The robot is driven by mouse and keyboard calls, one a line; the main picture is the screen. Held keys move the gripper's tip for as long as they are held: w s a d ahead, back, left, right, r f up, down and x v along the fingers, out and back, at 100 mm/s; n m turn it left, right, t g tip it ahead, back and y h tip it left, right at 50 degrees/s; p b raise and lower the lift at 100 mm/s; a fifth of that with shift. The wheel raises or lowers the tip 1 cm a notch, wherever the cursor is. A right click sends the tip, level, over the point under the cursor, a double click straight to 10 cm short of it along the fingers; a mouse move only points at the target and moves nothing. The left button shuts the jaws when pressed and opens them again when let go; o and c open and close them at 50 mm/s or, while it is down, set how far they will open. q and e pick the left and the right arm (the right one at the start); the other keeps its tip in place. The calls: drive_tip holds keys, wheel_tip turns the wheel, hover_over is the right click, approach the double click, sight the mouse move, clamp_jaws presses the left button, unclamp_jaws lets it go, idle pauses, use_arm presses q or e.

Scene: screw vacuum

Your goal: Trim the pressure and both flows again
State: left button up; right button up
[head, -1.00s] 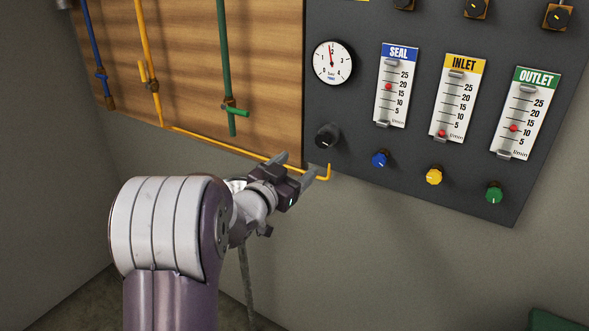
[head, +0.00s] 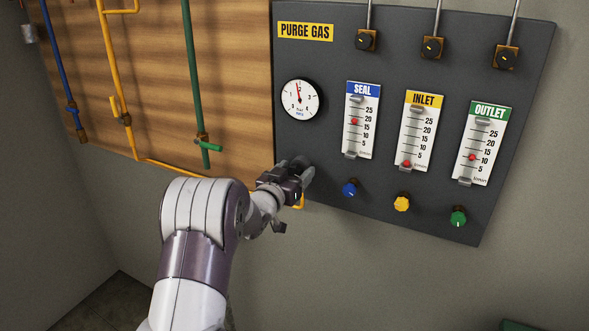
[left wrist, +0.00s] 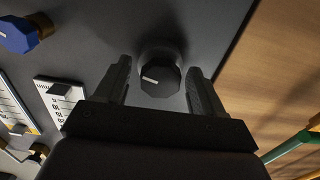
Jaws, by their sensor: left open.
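My left gripper (head: 302,174) is open at the panel's lower left, below the round pressure gauge (head: 300,100). In the left wrist view, its fingers (left wrist: 160,72) stand on either side of a black knob (left wrist: 161,80) with a white mark, with gaps on both sides. The gripper hides this knob in the head view. The gauge needle points near 2. Below are blue (head: 349,189), yellow (head: 401,204) and green (head: 458,217) knobs. My right gripper is out of view.
Several black valve knobs on brass bodies, one of them here (head: 432,47), line the panel's top beside the PURGE GAS label (head: 305,32). Blue, yellow and green pipes (head: 190,75) run down the wooden board at left. The wall below the panel is clear.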

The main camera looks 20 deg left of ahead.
use_arm(q)
drive_tip(key=shift+w, duration=0.15)
drive_tip(key=c, duration=1.1)
drive_tip(key=shift+o, duration=0.2)
drive_tip(key=m+b, duration=0.1)
drive_tip(key=b, duration=0.1)
drive_tip(key=shift+f+b, duration=0.35)
drive_tip(key=shift+b, duration=0.05)
drive_tip(key=shift+r+m+b, duration=0.15)
drive_tip(key=shift+m+b, duration=0.2)
drive_tip(key=shift+m, duration=0.25)
drive_tip(key=shift+r, duration=0.3)
drive_tip(key=o, duration=1.1)
drive_tip(key=shift+c, duration=0.2)
